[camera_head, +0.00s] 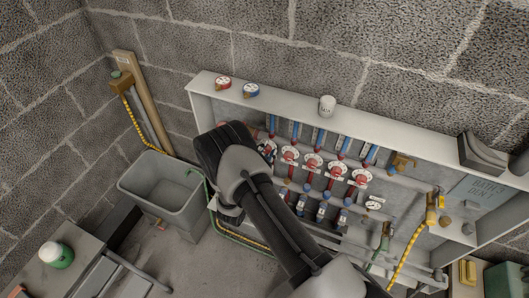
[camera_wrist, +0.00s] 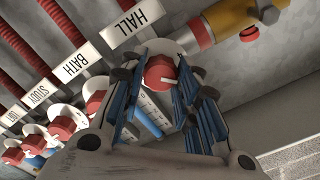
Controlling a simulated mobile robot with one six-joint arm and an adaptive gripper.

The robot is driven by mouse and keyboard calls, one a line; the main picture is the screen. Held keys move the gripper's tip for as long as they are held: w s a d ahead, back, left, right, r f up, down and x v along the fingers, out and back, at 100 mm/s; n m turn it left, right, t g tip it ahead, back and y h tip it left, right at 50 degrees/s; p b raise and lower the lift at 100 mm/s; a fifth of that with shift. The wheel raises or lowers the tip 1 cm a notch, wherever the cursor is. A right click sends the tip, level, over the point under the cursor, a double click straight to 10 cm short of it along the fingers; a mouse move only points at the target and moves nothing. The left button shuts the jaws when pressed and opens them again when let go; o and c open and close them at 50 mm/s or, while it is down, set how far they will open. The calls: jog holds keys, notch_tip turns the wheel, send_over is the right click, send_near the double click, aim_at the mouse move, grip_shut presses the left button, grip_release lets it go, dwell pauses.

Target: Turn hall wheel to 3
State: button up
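More red wheels run along the row; the bath wheel (camera_wrist: 97,100) is beside my left finger. An orange-yellow fitting (camera_wrist: 232,17) lies close beyond the hall label. In the head view the white cabinet (camera_head: 300,101) surrounds the manifold, and a grey sink (camera_head: 160,190) stands left.

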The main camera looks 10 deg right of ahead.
jog(key=o, duration=0.4)
jog(key=v, duration=1.2)
dwell(0.3)
